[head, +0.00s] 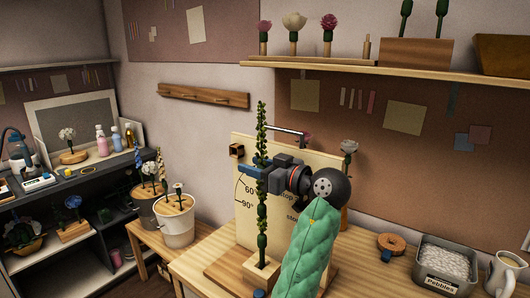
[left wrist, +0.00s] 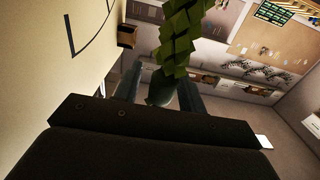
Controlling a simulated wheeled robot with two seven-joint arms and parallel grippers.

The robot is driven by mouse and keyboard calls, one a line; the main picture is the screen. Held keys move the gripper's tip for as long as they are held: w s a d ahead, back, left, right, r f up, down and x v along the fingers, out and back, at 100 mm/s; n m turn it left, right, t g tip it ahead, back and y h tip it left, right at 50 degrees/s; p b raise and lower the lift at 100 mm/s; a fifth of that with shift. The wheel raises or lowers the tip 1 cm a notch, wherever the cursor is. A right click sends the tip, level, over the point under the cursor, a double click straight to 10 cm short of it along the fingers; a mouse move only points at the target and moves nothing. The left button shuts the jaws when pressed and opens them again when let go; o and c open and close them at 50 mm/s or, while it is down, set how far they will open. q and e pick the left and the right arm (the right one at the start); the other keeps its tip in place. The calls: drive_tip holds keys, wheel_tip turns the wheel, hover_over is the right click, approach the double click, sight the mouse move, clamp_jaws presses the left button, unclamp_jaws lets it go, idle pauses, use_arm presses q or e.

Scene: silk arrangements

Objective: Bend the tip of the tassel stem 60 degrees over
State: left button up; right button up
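The tassel stem (head: 262,125) is a tall, straight, upright green stem with leafy bumps. It stands in a small wooden block (head: 262,272) in front of a pale board (head: 300,165) marked with an arc, 60° and 90°. My left gripper (head: 256,174) reaches in from the right at the middle of the stem. Its fingers hide a short stretch there. My right gripper is not in view.
A small wooden square piece (head: 236,150) sits at the board's left edge. A shelf (head: 370,68) hangs above.

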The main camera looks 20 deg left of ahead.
use_arm(q)
clamp_jaws()
drive_tip(key=shift+w+a+g+h, duration=0.2)
drive_tip(key=shift+a+g+h, duration=0.1)
drive_tip(key=shift+a+h, duration=0.35)
drive_tip(key=shift+f+h, duration=0.2)
drive_tip(key=shift+h, duration=0.15)
drive_tip(key=shift+a+p, duration=0.15)
drive_tip(key=shift+p, duration=0.2)
